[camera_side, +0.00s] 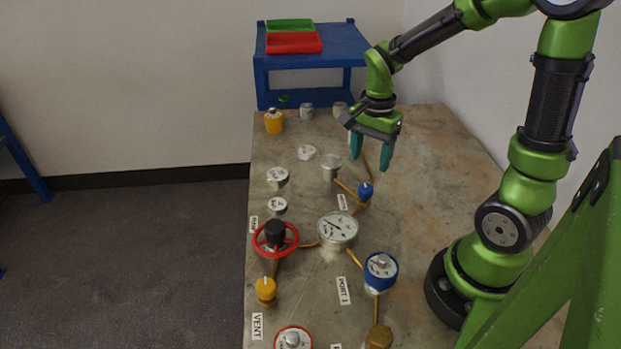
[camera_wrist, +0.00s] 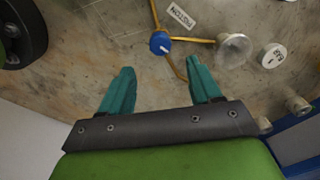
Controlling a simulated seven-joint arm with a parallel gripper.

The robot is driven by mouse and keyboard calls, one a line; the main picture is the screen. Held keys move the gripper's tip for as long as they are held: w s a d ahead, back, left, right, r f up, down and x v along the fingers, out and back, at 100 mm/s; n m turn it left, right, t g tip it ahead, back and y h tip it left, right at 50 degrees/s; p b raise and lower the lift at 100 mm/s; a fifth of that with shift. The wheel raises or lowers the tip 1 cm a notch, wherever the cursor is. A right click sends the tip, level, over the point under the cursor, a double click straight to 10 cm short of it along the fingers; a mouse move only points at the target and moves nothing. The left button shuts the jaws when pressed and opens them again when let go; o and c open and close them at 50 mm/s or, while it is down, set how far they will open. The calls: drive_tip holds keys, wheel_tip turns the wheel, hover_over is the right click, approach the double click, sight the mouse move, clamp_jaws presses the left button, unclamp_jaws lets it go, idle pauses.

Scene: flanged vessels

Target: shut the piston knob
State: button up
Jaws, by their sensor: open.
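The piston knob is the small blue knob (camera_side: 366,191) beside a white label (camera_side: 342,202). It also shows in the wrist view as a blue knob (camera_wrist: 160,43) with a pale pointer mark, and the label (camera_wrist: 181,15) beside it reads PISTON. Thin brass-coloured pipes meet at the knob. My gripper (camera_side: 371,164) is open and empty, its teal fingers pointing down above the table, behind and above the knob in the side view. In the wrist view the knob lies just beyond the gap between the fingertips (camera_wrist: 160,68), touched by neither.
The stone-like table (camera_side: 430,150) holds a dial gauge (camera_side: 338,230), a red handwheel (camera_side: 275,240), a larger blue knob (camera_side: 381,270), yellow knobs (camera_side: 266,290) and several metal caps. A blue shelf (camera_side: 340,45) with red and green trays stands behind. The table's right side is fairly clear.

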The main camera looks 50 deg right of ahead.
sight(366, 187)
wheel_tip(366, 187, down, 9)
drive_tip(key=shift+r, duration=0.1)
idle(0.3)
drive_tip(key=c, duration=1)
drive_tip(key=shift+c, duration=0.2)
